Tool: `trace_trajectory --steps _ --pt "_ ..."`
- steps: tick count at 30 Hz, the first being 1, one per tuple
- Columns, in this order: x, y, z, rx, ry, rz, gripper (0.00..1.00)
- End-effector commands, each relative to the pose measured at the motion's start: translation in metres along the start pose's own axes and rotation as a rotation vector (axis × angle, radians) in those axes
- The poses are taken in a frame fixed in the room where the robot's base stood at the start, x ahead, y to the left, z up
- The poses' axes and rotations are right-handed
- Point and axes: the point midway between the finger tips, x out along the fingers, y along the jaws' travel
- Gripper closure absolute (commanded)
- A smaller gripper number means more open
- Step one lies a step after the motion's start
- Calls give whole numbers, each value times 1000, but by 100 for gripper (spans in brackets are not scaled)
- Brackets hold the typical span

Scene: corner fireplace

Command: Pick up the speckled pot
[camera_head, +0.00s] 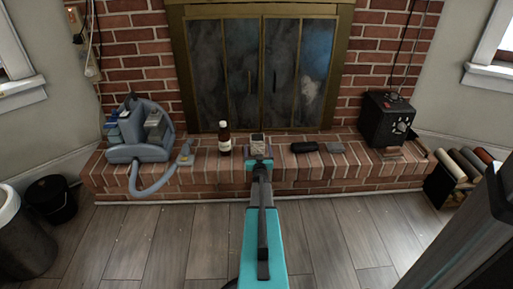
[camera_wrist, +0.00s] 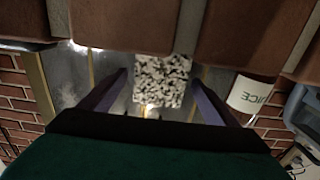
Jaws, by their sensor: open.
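The speckled pot (camera_head: 257,145) is a small block-like thing with black and white speckles, on the brick hearth in front of the fireplace doors. In the wrist view the speckled pot (camera_wrist: 163,80) shows between the two fingers, with a gap on each side. My gripper (camera_head: 258,162) is at the near side of the pot in the head view, its arm reaching in from below. In the wrist view my gripper (camera_wrist: 160,82) is open with nothing clamped. The lower part of the pot is hidden by my gripper in the head view.
A brown bottle (camera_head: 224,138) with a white label stands close left of the pot. A dark case (camera_head: 303,147) and a grey block (camera_head: 335,147) lie to the right. A grey-blue machine with a hose (camera_head: 150,150) is far left; a black box (camera_head: 388,120) is far right.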

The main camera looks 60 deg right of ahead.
Motion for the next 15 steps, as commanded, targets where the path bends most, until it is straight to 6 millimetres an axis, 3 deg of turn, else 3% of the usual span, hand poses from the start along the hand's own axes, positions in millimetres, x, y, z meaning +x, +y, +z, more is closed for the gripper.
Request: trace_trajectory --steps 9,15 --pt "36 1 3 -1 1 -1 17" --pt "42 1 1 -1 0 -1 17"
